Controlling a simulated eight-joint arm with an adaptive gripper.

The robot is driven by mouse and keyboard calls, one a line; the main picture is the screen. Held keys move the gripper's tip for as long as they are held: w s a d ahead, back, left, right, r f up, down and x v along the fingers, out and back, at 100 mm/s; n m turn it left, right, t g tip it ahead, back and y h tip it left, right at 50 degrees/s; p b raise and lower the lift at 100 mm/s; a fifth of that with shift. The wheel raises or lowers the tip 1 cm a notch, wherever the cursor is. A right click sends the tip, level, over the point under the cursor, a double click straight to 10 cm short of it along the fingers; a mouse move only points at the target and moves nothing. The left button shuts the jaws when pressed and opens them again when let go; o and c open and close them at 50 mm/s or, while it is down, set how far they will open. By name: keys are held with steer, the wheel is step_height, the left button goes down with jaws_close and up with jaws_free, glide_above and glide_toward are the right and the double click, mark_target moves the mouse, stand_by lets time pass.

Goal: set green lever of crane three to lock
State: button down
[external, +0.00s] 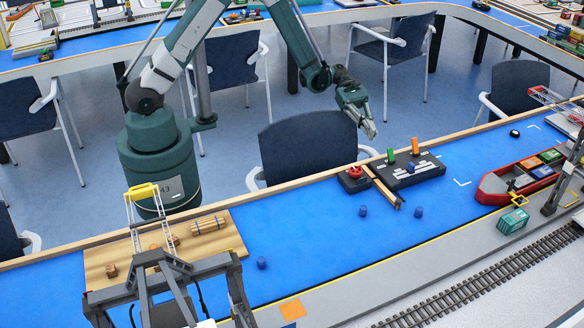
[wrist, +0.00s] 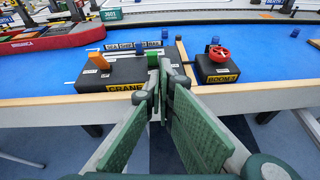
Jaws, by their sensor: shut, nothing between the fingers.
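The green lever (external: 390,156) stands upright on a black control box (external: 424,177) beside an upright orange lever (external: 414,146). In the wrist view the green lever (wrist: 152,60) shows just beyond my fingertips, partly hidden by them, and the orange lever (wrist: 98,61) is to its left. The box's front label (wrist: 124,87) reads "CRANE"; a finger covers the end of it, so I cannot read the number. My gripper (external: 371,133) is shut and empty, above and behind the box's edge of the table. Its fingertips (wrist: 163,70) appear close to the green lever; contact cannot be told.
A smaller black box (wrist: 217,72) labelled "BOOM 3" with a red wheel (wrist: 219,54) stands right of the crane box. A wooden strip (external: 383,187) lies between them. A chair (external: 310,146) is below my arm.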

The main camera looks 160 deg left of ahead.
steer(key=s, duration=0.1)
steer(key=s+a, duration=0.1)
steer(key=s+n, duration=0.1)
steer(key=shift+a+f, duration=0.25)
steer(key=shift+f, duration=0.15)
steer(key=shift+w, duration=0.1)
steer(key=b, duration=0.2)
glide_toward(391, 160)
steer(key=shift+w+a+f, duration=0.15)
steer(key=shift+w+f, duration=0.4)
steer(key=shift+w, duration=0.2)
steer(key=shift+w+a+f, duration=0.15)
steer(key=shift+w+f, duration=0.45)
steer(key=shift+w, duration=0.15)
